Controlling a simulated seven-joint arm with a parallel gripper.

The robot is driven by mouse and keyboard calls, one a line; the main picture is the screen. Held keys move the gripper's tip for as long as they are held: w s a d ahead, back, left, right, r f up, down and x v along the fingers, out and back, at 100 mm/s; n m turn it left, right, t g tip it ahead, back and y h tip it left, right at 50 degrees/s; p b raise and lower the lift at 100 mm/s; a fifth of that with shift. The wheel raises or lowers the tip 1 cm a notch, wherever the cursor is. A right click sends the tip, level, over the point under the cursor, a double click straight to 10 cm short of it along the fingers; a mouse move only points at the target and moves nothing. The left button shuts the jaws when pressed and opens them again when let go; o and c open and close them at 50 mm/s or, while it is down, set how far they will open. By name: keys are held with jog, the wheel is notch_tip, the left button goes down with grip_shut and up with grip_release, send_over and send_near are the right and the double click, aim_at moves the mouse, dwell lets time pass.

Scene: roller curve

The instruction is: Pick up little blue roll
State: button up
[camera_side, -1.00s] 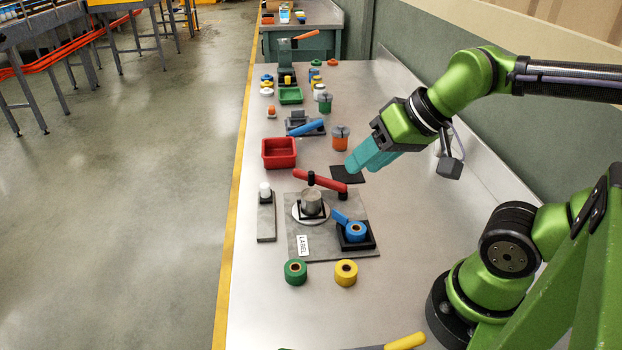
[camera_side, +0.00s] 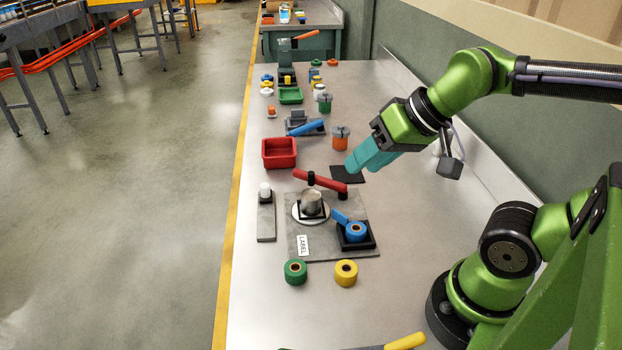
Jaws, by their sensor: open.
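The little blue roll (camera_side: 356,231) sits in a black square holder (camera_side: 369,243) at the front right of a grey plate (camera_side: 322,248). A short blue strip (camera_side: 340,218) sticks out from it to the upper left. My gripper (camera_side: 357,166) has teal fingers and is open. It is above the bench, behind and apart from the blue roll, over a black square pad (camera_side: 347,176). Nothing shows between its fingers, though the gap between them is hard to see from this side.
A red-handled press (camera_side: 318,181) with a metal cylinder (camera_side: 311,201) stands on the plate behind the roll. A green roll (camera_side: 295,271) and a yellow roll (camera_side: 346,272) lie in front. A red bin (camera_side: 279,152) and an orange cup (camera_side: 340,137) stand further back. Bench right of the plate is clear.

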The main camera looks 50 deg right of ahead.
jog(key=o, duration=0.6)
jog(key=shift+f, duration=0.1)
jog(key=m+g+h, duration=0.2)
jog(key=m+g, duration=0.5)
jog(key=m, duration=0.7)
send_over(354, 229)
notch_tip(354, 229, down, 6)
notch_tip(354, 229, down, 16)
